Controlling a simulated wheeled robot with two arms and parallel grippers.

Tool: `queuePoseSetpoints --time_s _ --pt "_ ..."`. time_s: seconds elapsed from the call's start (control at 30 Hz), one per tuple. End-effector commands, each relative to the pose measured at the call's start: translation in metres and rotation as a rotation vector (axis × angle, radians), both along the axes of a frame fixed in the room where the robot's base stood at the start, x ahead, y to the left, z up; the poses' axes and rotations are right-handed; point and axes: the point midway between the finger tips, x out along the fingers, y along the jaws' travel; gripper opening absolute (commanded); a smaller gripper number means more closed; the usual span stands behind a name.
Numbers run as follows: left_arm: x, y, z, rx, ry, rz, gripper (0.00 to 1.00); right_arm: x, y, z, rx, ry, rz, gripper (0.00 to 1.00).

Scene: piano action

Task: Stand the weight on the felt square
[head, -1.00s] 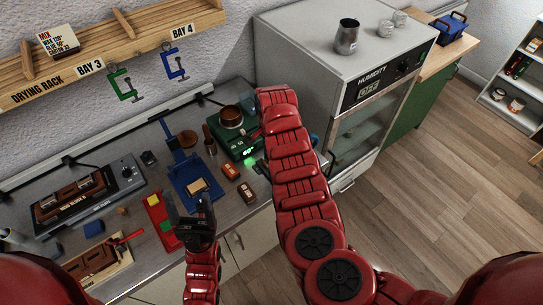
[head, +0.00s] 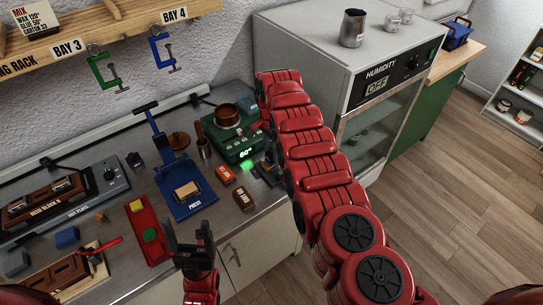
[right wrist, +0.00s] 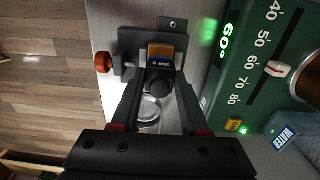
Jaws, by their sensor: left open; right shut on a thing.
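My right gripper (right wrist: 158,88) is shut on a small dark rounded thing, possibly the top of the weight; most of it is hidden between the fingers. A shiny round metal rim (right wrist: 150,112) shows just below it. Beyond the fingertips lies a dark flat fixture (right wrist: 133,42) with an orange knob, and an orange and blue block (right wrist: 160,52) on it. In the head view my right arm hides most of this spot. My left gripper (head: 189,236) is open and empty in front of the bench.
A red tray (head: 158,254) holds a yellow and a green square. A blue press (head: 200,205) carries a tan block. A green heater (head: 240,147) reads 60°, with a brown pot on top. Two small boxes lie in front. The humidity cabinet (head: 325,60) stands to the right.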

Motion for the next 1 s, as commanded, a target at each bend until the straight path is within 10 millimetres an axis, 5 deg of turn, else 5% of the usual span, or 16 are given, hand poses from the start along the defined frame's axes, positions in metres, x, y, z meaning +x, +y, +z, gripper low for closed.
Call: queuePoseSetpoints --time_s 0.33,0.37,0.5,0.8,1.0 --pt "0.0 0.0 -0.004 0.0 0.0 0.0 0.75 0.0 0.0 -0.004 0.001 -0.001 0.0 0.0" --pt "0.0 0.0 -0.002 0.0 0.0 0.0 0.75 0.0 0.0 -0.002 0.001 -0.001 0.0 0.5" --pt "0.0 0.0 -0.002 0.0 0.0 0.0 0.75 0.0 0.0 -0.002 0.001 -0.001 0.0 0.74" --pt "0.0 0.0 0.0 0.0 0.0 0.0 0.75 0.0 0.0 0.0 0.001 0.0 0.0 0.74" --pt "0.0 0.0 -0.001 0.0 0.0 0.0 0.75 0.001 0.003 0.022 0.002 -0.005 0.002 0.74"
